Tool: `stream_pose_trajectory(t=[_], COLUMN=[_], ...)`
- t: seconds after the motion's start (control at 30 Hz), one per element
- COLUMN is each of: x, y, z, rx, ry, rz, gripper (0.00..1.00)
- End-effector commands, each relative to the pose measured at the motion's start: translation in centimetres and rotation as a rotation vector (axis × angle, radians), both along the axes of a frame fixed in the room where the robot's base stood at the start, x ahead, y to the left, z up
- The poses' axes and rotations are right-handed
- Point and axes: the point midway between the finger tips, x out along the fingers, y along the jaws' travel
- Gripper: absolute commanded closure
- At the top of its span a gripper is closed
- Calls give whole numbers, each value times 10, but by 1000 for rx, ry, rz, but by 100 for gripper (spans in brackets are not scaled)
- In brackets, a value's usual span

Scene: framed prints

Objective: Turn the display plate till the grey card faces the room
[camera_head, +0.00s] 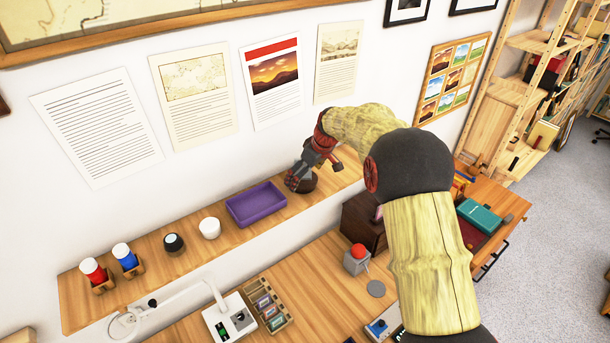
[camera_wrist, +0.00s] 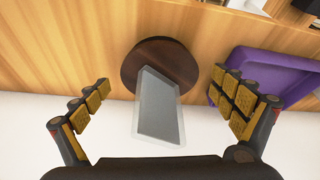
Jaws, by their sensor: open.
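The display plate (camera_wrist: 160,60) is a round, dark wooden disc on the shelf. In the wrist view a grey card (camera_wrist: 159,105) in a clear holder rises from it, with its grey face toward the wrist camera. In the head view only part of the plate (camera_head: 310,185) shows beside my gripper (camera_head: 296,183), and the card is hidden or too small to make out. My gripper is open and empty over the shelf. In the wrist view its fingers (camera_wrist: 168,105) stand apart on either side of the card, touching neither card nor plate.
A purple tray (camera_head: 256,204) lies on the shelf left of the plate in the head view. A white cup (camera_head: 209,228) and a dark cup (camera_head: 174,243) stand farther left. The wall with pinned prints (camera_head: 273,82) is close behind. A desk (camera_head: 325,290) is below.

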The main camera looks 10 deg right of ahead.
Motion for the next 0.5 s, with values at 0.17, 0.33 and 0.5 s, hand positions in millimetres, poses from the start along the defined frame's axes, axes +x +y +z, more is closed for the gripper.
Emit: stream_pose_trajectory(t=[0.17, 0.33, 0.5], x=[0, 0, 0], y=[0, 0, 0], z=[0, 0, 0], rx=[0, 0, 0], ry=[0, 0, 0], rz=[0, 0, 0], gripper=[7, 17, 26])
